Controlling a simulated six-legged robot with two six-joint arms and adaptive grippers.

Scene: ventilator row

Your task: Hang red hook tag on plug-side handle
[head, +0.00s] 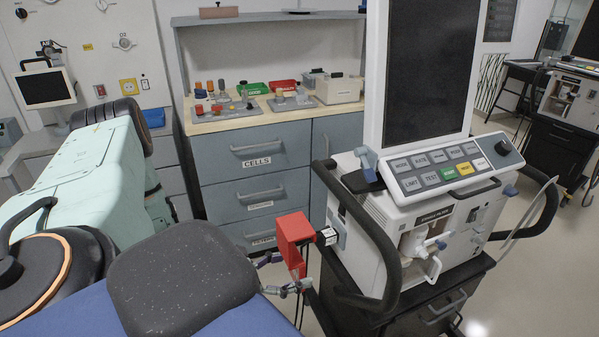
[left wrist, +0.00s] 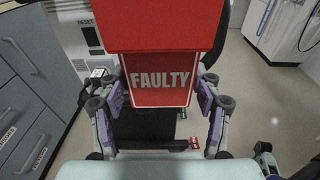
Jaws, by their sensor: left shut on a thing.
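The red hook tag (head: 294,243) is a red block-like piece with a hanging plate. In the left wrist view its plate reads FAULTY (left wrist: 160,80). My left gripper (head: 285,273) is shut on the tag, with one finger on each side of the plate in the left wrist view (left wrist: 160,103). The ventilator (head: 375,225) has a black curved handle (head: 372,232) on its left and another black handle (head: 545,212) on its right. The tag is just left of the left handle and looks apart from it. No plain sign shows which handle is plug-side. My right gripper is out of view.
A small white labelled piece (head: 327,237) sits between tag and left handle. The ventilator stands on a black cart (head: 440,300). A drawer cabinet (head: 258,165) marked CELLS stands behind. A second ventilator (head: 573,97) is at the far right. Clear floor (head: 530,285) lies right of the cart.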

